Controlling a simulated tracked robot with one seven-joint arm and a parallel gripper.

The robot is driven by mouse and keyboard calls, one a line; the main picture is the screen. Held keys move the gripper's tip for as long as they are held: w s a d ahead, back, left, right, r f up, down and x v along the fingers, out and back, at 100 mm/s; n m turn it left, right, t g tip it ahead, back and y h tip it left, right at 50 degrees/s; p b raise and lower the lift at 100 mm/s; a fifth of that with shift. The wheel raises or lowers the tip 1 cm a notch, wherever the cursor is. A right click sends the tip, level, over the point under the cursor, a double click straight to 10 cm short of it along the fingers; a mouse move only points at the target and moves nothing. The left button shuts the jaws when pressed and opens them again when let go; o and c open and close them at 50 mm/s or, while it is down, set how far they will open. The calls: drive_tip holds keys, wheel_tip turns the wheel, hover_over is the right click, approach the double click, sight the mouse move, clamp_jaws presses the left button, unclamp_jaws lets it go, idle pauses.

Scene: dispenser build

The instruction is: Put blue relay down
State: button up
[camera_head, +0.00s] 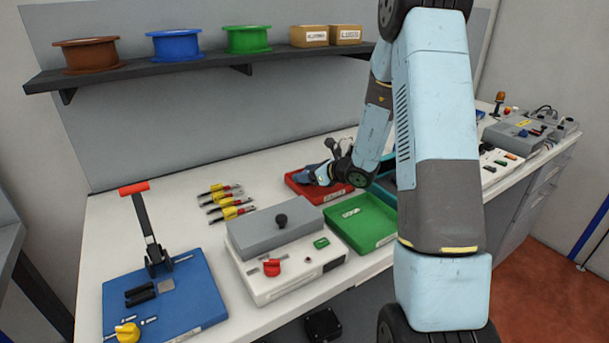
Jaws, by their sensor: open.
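My gripper (310,176) is at the far end of my arm, low over the red tray (334,197) at the back middle of the bench. The gripper is small and partly hidden by my own wrist, and its jaws are open. A small dark blue shape (304,174) shows at the gripper's tip, within the tray's outline. It looks like the blue relay, but I cannot tell whether it rests on the tray floor or touches the fingers.
A green tray (378,243) with small pale parts stands in front of the red one. A grey-topped box (275,228), several yellow-red tools (228,203) and a blue lever-press board (195,285) are to the left. A shelf (200,70) with spools hangs above.

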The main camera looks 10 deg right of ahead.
drive_tip(key=v, duration=1)
drive_tip(key=shift+d, duration=0.1)
drive_tip(key=shift+s+d+r, duration=0.2)
drive_tip(key=shift+s+r, duration=0.1)
drive_tip(key=shift+s, duration=0.1)
drive_tip(key=s+a+r+n+g, duration=0.3)
drive_tip(key=s+a+r+n, duration=0.25)
drive_tip(key=s+n, duration=0.25)
drive_tip(key=s+a+r+n+g, duration=0.4)
drive_tip(key=s+a+r+n, duration=0.1)
drive_tip(key=s+r+n, duration=0.2)
drive_tip(key=s+d+r+n+t+h, duration=0.1)
drive_tip(key=s+d+r+n+h, duration=0.2)
drive_tip(key=s+n, duration=0.3)
drive_tip(key=s+d+r+n+t+h, duration=0.1)
drive_tip(key=s+d+r+n+h, duration=0.2)
drive_tip(key=s+r+n+h, duration=0.2)
drive_tip(key=shift+s+d+n+h, duration=0.35)
drive_tip(key=shift+s+n, duration=0.65)
drive_tip(key=shift+s, duration=1.35)
drive_tip(key=shift+s+a, duration=0.1)
